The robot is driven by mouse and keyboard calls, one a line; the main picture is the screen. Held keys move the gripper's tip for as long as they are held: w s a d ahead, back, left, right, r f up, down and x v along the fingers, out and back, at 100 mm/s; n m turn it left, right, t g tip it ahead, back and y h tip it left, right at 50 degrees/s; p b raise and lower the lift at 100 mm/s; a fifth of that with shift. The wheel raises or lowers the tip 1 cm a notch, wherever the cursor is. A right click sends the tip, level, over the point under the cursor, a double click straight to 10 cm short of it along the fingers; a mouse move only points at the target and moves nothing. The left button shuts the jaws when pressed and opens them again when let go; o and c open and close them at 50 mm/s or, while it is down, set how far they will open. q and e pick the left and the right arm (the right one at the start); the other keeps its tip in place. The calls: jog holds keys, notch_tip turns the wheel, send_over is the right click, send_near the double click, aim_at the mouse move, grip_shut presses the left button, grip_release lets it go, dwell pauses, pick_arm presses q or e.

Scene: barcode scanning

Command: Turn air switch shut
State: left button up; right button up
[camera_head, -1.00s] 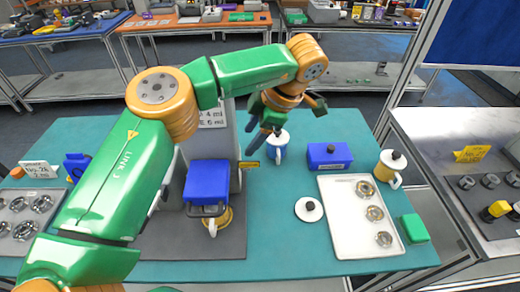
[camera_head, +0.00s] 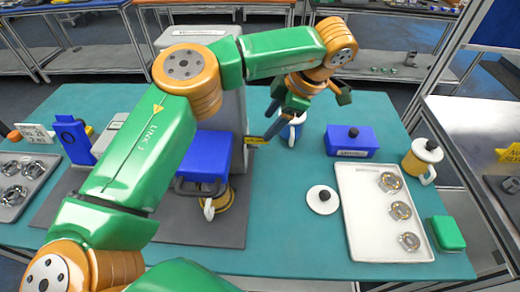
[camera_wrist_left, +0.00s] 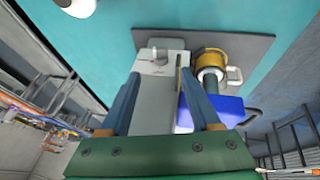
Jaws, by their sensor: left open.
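A tall grey machine (camera_head: 232,105) stands on a dark mat (camera_head: 230,228), partly hidden behind my left arm. A yellow label tag (camera_head: 256,140) sticks out at its right side, too small to read. My left gripper (camera_head: 276,122) is open and empty, to the right of the machine and in front of a blue and white mug. In the left wrist view, the open fingers (camera_wrist_left: 156,103) straddle the machine's grey body (camera_wrist_left: 155,105) in the picture. A small grey knob-like part (camera_wrist_left: 160,54) shows beyond the fingertips. I cannot tell for certain which part is the air switch. My right gripper is out of view.
A blue box (camera_head: 351,141), a white lid (camera_head: 323,200), a white tray (camera_head: 365,235) with metal rings, a yellow-white mug (camera_head: 422,160) and a green block (camera_head: 447,233) occupy the right. A blue unit with a mug below (camera_head: 211,200) fronts the machine.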

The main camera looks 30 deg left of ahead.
aim_at(257, 143)
pick_arm(q)
jog(key=p+x, duration=0.2)
jog(key=x, duration=0.5)
jog(key=shift+f, duration=0.35)
jog(key=shift+w+f, duration=0.15)
jog(key=shift+f, duration=0.25)
grip_shut()
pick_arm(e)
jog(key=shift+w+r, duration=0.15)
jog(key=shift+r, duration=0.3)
